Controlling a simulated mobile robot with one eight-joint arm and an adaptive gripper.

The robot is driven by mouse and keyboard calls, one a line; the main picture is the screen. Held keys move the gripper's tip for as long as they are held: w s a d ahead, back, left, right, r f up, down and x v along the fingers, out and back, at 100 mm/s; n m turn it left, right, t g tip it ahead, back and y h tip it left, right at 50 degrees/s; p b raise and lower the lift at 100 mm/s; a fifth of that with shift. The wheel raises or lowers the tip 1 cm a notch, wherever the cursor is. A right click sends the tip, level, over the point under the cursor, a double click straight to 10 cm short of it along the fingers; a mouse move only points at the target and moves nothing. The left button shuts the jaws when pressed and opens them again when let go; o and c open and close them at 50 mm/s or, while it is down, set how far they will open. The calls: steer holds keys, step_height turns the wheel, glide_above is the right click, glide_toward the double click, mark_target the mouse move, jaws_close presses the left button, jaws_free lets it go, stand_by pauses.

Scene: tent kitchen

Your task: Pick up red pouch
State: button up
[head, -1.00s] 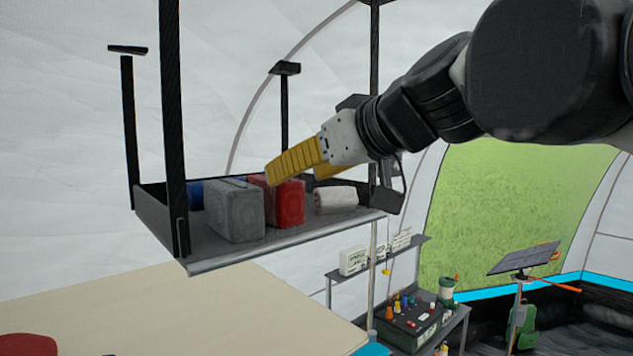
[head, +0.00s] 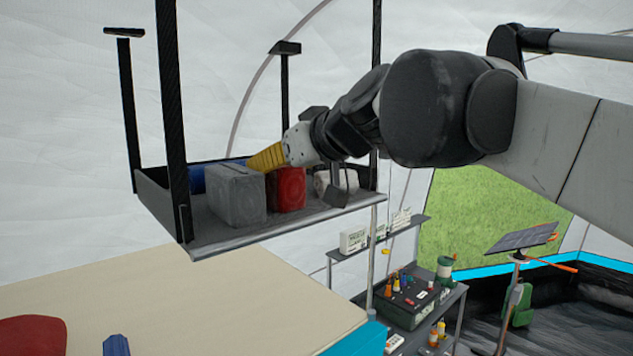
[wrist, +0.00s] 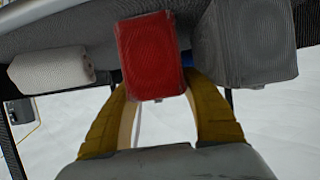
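The red pouch (head: 290,188) stands on the hanging shelf (head: 228,238), between a grey pouch and a white roll. In the wrist view the red pouch (wrist: 150,55) is near the middle, its lower end reaching between the tips of my gripper (wrist: 160,85). The yellow fingers are spread, one on each side of the pouch, with the left finger close to its edge. In the head view my gripper (head: 262,160) is at the pouch's upper part, and one finger is mostly hidden. I cannot tell whether the fingers touch the pouch.
The grey pouch (head: 236,195) stands close on the left, with a blue item (head: 197,180) behind it. The white roll (head: 322,183) lies on the right. Black posts (head: 170,100) hold the shelf. A beige table (head: 200,300) is below.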

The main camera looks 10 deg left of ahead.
steer(key=shift+c, duration=1.2)
